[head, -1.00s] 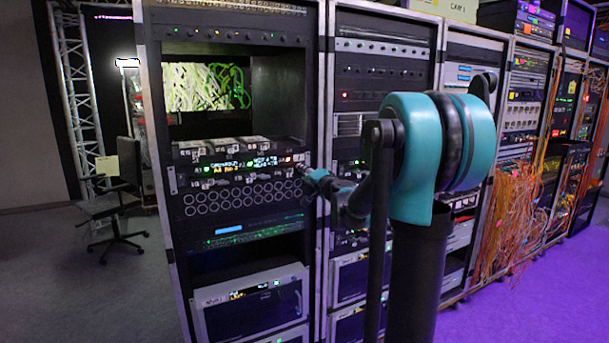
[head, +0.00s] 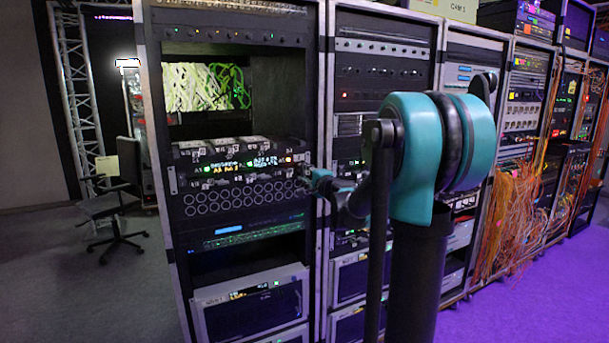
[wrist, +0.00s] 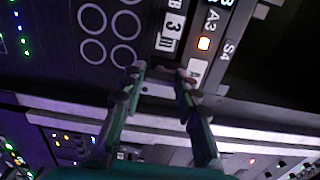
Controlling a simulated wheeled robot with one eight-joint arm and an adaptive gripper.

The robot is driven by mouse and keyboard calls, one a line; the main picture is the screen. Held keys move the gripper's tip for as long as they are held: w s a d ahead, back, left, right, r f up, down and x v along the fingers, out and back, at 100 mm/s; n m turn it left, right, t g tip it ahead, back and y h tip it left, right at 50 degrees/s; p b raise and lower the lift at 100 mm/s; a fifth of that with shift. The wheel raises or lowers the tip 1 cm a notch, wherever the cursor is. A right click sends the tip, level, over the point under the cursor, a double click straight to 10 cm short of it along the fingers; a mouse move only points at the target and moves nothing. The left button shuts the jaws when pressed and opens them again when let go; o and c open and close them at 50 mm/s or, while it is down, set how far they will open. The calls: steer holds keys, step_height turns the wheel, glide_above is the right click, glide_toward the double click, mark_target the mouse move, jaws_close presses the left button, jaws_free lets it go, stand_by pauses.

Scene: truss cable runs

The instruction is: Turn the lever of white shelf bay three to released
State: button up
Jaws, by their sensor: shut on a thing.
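In the head view, the white-topped shelf (head: 222,157) sits in the left rack, with a row of labelled bays and small lamps. My gripper (head: 309,180) is at its right end. In the wrist view, the bay labelled A3 has a lit orange lamp (wrist: 204,43) and a white label strip beside it. My gripper (wrist: 160,75) has its two fingers closed around a small part at that bay's edge, which looks like the lever (wrist: 158,89). The fingertips hide much of it, so I cannot read its exact angle.
A panel of round ports (head: 240,197) lies just below the shelf. The rack's upright metal edge (head: 322,230) is close by my gripper. More racks stand to the right, with loose orange cables (head: 510,220). An office chair (head: 115,205) stands at the left on open floor.

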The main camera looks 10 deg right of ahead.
steer(key=o, duration=0.9)
steer(key=shift+s, duration=0.1)
steer(key=v, duration=1.2)
